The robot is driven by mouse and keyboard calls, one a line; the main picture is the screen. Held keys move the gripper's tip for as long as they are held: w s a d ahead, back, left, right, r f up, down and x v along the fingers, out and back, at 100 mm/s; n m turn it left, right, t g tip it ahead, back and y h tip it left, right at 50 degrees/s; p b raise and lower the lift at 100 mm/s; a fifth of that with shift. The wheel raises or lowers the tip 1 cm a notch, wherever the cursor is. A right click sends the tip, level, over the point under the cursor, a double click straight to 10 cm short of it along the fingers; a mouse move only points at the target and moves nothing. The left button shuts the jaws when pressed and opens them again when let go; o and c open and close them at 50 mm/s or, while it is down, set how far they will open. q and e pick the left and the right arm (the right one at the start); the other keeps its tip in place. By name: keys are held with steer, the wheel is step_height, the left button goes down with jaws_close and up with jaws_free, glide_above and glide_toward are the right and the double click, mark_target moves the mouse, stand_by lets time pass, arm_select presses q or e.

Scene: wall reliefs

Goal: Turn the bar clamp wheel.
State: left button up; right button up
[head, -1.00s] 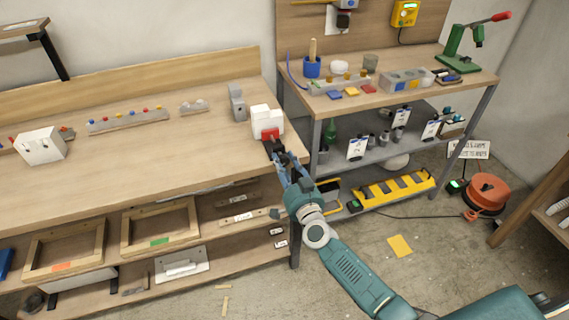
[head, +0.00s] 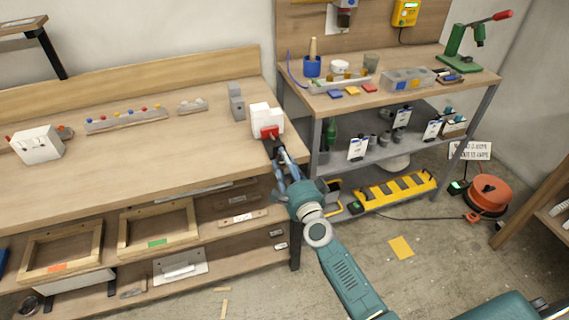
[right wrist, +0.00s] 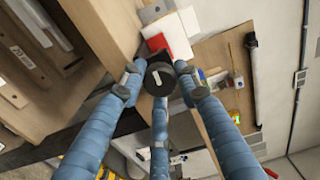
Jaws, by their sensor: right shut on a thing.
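The bar clamp (head: 267,119) is a white block with a red part, at the front right corner of the workbench. Its wheel shows in the right wrist view as a black round knob (right wrist: 160,78) with a white mark on its face. My right gripper (head: 277,150) reaches up to the clamp's front from below right. In the right wrist view its blue fingers (right wrist: 160,90) close around the knob. In the head view the fingers mostly hide the wheel. The left gripper does not show.
A grey block (head: 236,103) stands behind the clamp, left of it. The workbench top (head: 170,150) is mostly bare in front. A shelf unit with tools (head: 350,93) stands to the right. A yellow rack (head: 395,191) lies low beyond my arm.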

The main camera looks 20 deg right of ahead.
steer(key=shift+m, duration=0.7)
steer(key=o, duration=1.1)
steer(key=shift+o, duration=0.2)
steer(key=s, duration=1.2)
steer(key=shift+d, duration=0.2)
